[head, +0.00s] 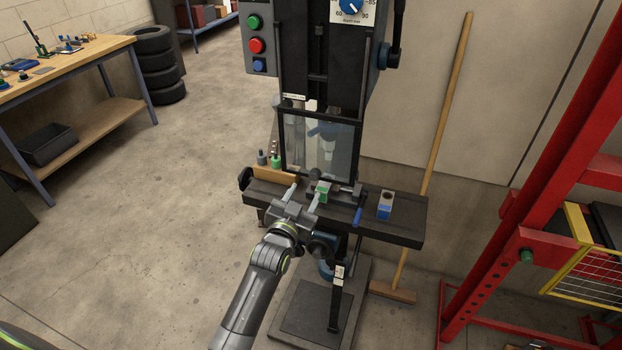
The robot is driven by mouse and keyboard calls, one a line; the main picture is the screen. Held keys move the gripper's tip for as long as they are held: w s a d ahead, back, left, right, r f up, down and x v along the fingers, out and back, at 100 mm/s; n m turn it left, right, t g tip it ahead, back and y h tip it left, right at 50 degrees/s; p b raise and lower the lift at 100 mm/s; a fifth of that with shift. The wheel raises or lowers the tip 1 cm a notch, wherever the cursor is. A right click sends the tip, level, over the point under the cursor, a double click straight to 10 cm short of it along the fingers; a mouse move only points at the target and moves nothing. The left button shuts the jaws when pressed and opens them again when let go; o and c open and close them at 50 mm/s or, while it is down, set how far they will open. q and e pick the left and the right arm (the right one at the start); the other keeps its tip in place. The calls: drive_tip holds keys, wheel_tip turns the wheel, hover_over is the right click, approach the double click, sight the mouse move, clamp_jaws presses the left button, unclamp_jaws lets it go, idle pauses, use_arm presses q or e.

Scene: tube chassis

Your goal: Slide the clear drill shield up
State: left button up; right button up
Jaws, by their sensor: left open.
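The clear drill shield (338,146) is a see-through panel in a dark frame on the front of the drill press. It is down, with its lower edge just above the work table (402,221). The drill chuck shows dimly behind it. My left gripper (307,192) is open, with its two fingers spread and pointing toward the press. It is in front of and below the shield, over the front edge of the table, and appears empty. Whether a fingertip touches anything is hard to tell. My right gripper is not in view.
A vise with a green piece (323,192) sits on the table by my left fingers. A blue block (385,206) stands to the right. A wooden holder (275,171) is at the left. A broom (435,150) leans behind; a red frame (545,160) stands right.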

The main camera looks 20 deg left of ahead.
sight(313, 178)
use_arm(q)
drive_tip(key=w+b, duration=0.1)
drive_tip(key=w, duration=0.5)
drive_tip(key=shift+d, duration=0.1)
clamp_jaws()
